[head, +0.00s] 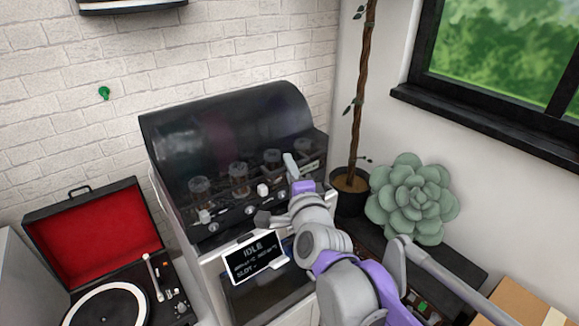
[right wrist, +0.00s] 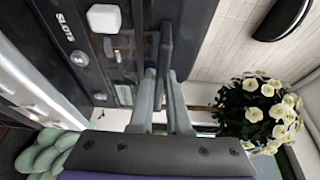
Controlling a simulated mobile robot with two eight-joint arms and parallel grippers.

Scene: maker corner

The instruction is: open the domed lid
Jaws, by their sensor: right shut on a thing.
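The domed lid (head: 225,125) is a dark, smoky, see-through cover on the tall machine at the middle of the head view. It looks down, with several jars (head: 238,180) showing behind its lower part. My right gripper (head: 291,166) is at the machine's front right side. In the right wrist view, its two grey fingers (right wrist: 162,78) are shut on a dark upright bar (right wrist: 166,42), which looks like the lid's handle. The fingers partly hide the bar's lower end. My left gripper is not in view.
An open record player (head: 110,305) with a red-lined lid stands at left. A potted trunk (head: 350,190) and a large succulent (head: 412,198) stand close at right. White flowers (right wrist: 262,105) show in the wrist view.

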